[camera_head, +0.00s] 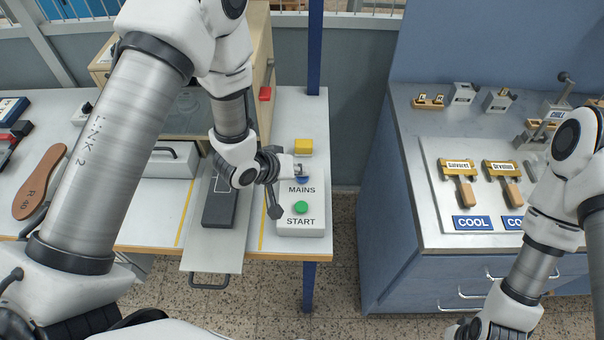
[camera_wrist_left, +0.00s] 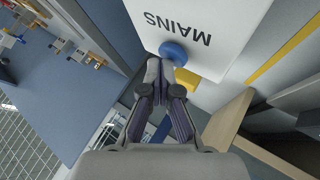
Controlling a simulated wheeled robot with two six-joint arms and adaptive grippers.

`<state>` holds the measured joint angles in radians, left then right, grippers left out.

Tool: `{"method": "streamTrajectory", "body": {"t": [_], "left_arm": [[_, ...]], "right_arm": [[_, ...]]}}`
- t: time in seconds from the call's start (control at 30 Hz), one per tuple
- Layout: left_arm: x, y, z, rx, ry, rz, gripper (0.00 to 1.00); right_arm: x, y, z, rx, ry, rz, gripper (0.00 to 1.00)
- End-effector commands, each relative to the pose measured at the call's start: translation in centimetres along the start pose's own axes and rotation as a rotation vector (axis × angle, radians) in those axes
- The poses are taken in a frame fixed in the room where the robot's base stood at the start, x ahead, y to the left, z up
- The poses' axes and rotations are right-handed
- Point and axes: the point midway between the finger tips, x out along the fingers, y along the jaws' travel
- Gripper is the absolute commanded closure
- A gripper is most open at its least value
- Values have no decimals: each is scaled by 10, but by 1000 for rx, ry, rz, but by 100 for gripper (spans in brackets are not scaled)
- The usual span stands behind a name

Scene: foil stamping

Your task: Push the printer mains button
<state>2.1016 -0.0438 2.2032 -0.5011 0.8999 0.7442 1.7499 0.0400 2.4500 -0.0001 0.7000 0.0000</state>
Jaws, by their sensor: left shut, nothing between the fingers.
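The control panel (camera_head: 288,225) stands on the bench with a blue button (camera_head: 302,179) above the word MAINS and a green START button (camera_head: 301,208) below. My left gripper (camera_head: 299,170) is shut and empty, with its fingertips at the blue button and partly covering it. In the left wrist view the shut fingertips (camera_wrist_left: 166,72) are right beside the blue button (camera_wrist_left: 174,52); I cannot tell whether they touch it. Of my right arm only links and the wrist show at the lower right; its fingers are not in view.
A yellow block (camera_head: 303,146) sits at the panel's back end. Left of the panel is a dark plate (camera_head: 222,205) on a pulled-out tray (camera_head: 210,258) with a handle. A blue cabinet (camera_head: 395,215) with brass tools stands to the right, across a floor gap.

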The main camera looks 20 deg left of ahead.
Motion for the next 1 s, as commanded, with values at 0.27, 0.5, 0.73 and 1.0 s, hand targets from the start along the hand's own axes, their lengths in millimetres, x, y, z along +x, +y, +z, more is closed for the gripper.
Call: {"method": "streamTrajectory", "body": {"t": [0.27,0.5,0.73,1.0], "left_arm": [[-10,7,-7,0,0,0,100],[-10,8,-7,0,0,0,100],[-29,21,-21,0,1,0,100],[-51,37,-36,0,0,0,100]], "right_arm": [[-13,0,0,0,0,0,100],[-14,0,0,0,0,0,100],[-38,0,0,0,0,0,100],[-65,0,0,0,0,0,100]]}}
